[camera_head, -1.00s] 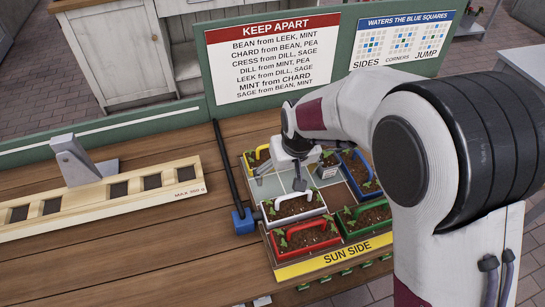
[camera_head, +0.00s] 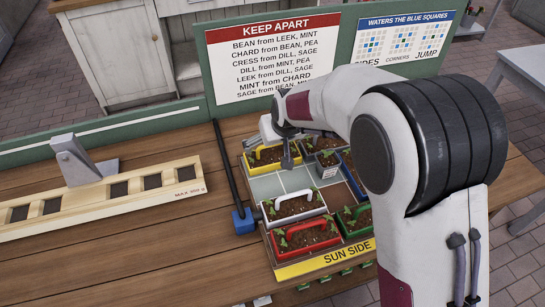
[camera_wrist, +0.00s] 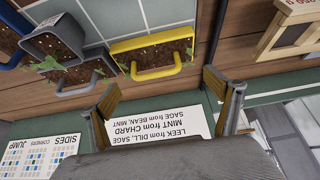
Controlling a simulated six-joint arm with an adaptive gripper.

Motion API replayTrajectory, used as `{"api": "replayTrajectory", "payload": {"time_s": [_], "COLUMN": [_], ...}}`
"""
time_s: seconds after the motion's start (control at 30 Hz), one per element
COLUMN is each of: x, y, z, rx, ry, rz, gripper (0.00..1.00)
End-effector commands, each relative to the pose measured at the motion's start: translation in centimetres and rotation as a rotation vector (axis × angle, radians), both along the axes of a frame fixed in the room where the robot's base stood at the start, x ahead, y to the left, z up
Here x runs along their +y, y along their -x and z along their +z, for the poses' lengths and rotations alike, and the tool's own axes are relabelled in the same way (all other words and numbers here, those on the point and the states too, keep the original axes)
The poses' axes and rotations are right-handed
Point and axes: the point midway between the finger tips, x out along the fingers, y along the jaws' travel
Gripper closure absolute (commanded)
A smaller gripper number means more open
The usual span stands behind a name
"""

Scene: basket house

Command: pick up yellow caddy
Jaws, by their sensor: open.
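The yellow caddy (camera_head: 262,161) sits at the back left of the tray, filled with soil and seedlings, with a yellow handle. In the wrist view the yellow caddy (camera_wrist: 130,45) shows at the top middle, its handle facing my gripper. My gripper (camera_wrist: 166,98) is open and empty, its two fingers apart, with the handle above and between them in that view. In the head view my gripper (camera_head: 287,156) is over the back of the yellow caddy, and one finger hides part of it. I cannot tell its exact height there.
White (camera_head: 295,207), red (camera_head: 308,238) and green (camera_head: 358,221) caddies fill the tray's front; a blue one (camera_head: 350,168) stands right. A small grey pot (camera_head: 327,170) and a grey caddy (camera_wrist: 60,45) are near the yellow one. Pale tiles (camera_head: 265,187) are bare. A sign board (camera_head: 272,60) stands behind.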

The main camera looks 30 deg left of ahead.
Motion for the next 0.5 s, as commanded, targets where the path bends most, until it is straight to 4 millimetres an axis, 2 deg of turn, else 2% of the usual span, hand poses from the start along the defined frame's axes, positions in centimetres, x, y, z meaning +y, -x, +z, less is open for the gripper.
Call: {"api": "replayTrajectory", "payload": {"time_s": [0.23,0.5], "x": [0.5,0.7], "y": [-0.6,-0.8], "z": [-1.5,-1.8], "rx": [0.001,-0.001], "ry": [0.001,-0.001], "rz": [0.0,0.0], "gripper": [0.1,0.1]}}
